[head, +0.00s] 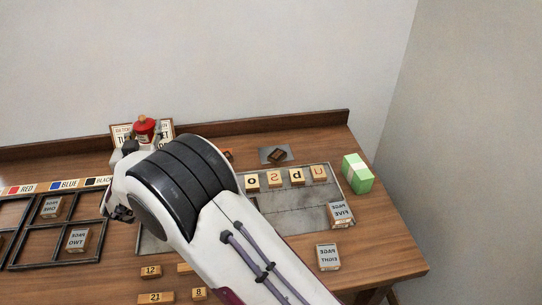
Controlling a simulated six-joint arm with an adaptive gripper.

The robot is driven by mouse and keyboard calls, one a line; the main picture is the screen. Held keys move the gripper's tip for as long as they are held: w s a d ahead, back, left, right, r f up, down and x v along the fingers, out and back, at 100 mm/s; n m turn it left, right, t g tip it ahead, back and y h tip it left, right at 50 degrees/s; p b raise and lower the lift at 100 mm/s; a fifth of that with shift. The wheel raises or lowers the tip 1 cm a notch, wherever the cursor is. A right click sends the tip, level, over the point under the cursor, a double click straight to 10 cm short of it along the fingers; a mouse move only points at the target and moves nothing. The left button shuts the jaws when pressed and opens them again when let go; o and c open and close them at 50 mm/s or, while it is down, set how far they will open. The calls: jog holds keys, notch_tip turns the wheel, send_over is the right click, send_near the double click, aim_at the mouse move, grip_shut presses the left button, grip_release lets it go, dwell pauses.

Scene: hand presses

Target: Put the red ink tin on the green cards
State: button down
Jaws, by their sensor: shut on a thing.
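My arm reaches from the lower right to the left middle of the head view, and its thick black-banded wrist covers much of the scene. Only a dark part of my gripper (120,207) shows at the wrist's left side. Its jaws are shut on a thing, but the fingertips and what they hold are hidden. The green cards (357,174) are a pale-banded green stack at the table's right back. A red container with a tan top (144,127) shows at the back left, behind the wrist. I cannot tell whether it is the red ink tin.
A bit of orange-red (228,154) peeks out beyond my wrist. Lettered tiles (285,178) stand on a grey plate (290,214). Black-framed compartments (60,265) are at left. A small grey plate bears a brown block (277,155).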

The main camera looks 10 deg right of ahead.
jog(key=w+d+m+g+h, duration=0.1)
jog(key=w+d+m+h, duration=0.15)
jog(key=d, duration=0.65)
jog(key=w+d+m+h, duration=0.1)
jog(key=w+d+h, duration=0.15)
jog(key=d, duration=0.55)
jog(key=m+g+h, duration=1.1)
send_over(359, 166)
notch_tip(359, 166, down, 5)
jog(key=shift+f, duration=0.4)
jog(key=shift+f, duration=3.1)
